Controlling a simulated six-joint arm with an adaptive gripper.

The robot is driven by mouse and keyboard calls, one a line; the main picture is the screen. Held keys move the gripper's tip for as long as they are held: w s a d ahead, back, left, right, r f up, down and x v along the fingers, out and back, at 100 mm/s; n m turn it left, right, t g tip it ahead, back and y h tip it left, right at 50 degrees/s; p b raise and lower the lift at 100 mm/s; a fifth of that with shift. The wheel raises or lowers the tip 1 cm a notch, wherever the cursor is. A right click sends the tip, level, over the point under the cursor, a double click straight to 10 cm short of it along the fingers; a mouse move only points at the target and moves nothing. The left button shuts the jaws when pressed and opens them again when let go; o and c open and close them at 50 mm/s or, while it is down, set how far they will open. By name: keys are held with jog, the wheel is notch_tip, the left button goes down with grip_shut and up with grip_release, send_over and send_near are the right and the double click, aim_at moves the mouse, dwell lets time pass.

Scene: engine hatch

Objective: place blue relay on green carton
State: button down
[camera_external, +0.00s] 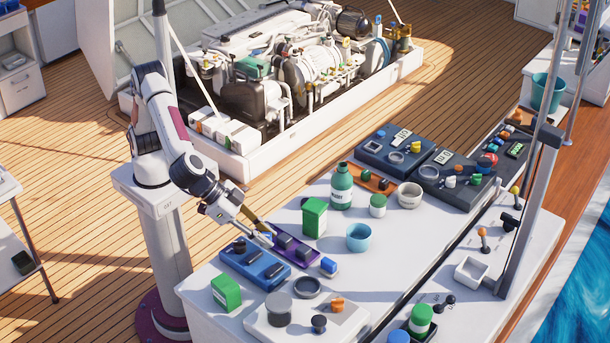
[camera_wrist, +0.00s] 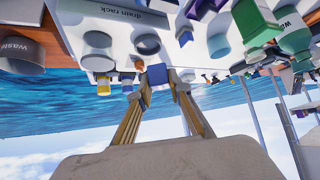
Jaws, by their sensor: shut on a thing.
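My gripper (camera_external: 264,234) is above the table, over the purple tray. In the wrist view my gripper (camera_wrist: 158,76) is shut on a small blue block, the blue relay (camera_wrist: 157,76), held between its fingertips. In the outside view the relay (camera_external: 266,238) is partly hidden by the fingers. A green carton (camera_external: 226,293) with a white label stands at the table's front left. Another green box (camera_external: 314,218) stands upright farther back, beside the teal bottle; it also shows in the wrist view (camera_wrist: 254,24). The relay is apart from both.
A purple tray (camera_external: 291,249) with dark blocks lies below my gripper, with a blue tray (camera_external: 254,264) beside it. A second blue block (camera_external: 329,265) lies to the right. A teal bottle (camera_external: 341,187) and blue cup (camera_external: 358,237) stand farther back. Clear table lies right of the cup.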

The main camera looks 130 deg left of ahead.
jog(key=m+h, duration=0.1)
jog(key=m, duration=0.1)
send_over(234, 286)
jog(key=s+d, duration=0.1)
jog(key=s, duration=0.2)
jog(key=shift+r+t, duration=0.3)
jog(key=shift+r, duration=0.1)
jog(key=shift+f, duration=2.5)
jog(key=shift+f, duration=2.5)
jog(key=shift+f, duration=0.1)
jog(key=c, duration=1.8)
grip_release()
jog(key=shift+c, duration=0.2)
